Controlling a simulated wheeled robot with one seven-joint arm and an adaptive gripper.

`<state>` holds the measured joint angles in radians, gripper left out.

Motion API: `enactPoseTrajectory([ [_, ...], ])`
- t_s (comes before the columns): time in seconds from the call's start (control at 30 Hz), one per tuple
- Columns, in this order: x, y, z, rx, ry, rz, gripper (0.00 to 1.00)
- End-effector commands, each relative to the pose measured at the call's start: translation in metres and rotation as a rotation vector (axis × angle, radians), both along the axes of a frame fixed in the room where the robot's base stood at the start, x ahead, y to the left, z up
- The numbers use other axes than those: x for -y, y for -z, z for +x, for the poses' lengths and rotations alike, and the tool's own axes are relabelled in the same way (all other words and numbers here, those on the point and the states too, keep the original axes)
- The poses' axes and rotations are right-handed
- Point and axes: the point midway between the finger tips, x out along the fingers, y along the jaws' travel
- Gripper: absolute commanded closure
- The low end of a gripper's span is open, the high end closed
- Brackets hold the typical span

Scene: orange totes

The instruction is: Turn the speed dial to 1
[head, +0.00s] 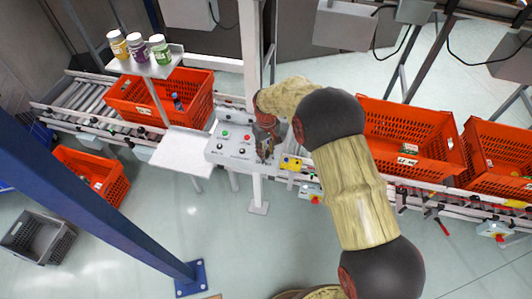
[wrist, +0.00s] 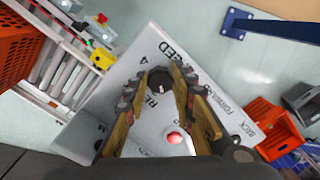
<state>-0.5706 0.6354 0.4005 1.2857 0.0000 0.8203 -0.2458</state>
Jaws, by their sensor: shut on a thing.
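The speed dial (wrist: 160,84) is a dark round knob on the light grey control panel (wrist: 181,60), seen in the wrist view between my fingertips. The label SPEED and a number 4 are printed near it; the other numbers and the dial's pointer cannot be made out. My gripper (wrist: 158,78) is shut on the dial, one finger on each side. In the head view my gripper (head: 265,152) is over the right part of the control panel (head: 229,158) and hides the dial.
A red button (wrist: 174,137) lies between my fingers. In the head view the panel also has a green button (head: 225,135) and black knobs. Orange totes (head: 160,97) stand on the conveyor on both sides. A yellow box (head: 291,163) is right of the panel.

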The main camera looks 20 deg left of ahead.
Motion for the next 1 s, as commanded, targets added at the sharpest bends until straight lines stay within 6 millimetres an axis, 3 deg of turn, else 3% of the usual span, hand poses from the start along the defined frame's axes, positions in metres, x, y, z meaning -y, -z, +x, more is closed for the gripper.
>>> enactPoseTrajectory([
  [0.5, -0.0001, -0.0005, 0.0021, 0.003, -0.446, 0.001, 1.0],
  [1.0, 0.0001, -0.0008, 0.0024, 0.003, -0.631, 0.001, 1.0],
])
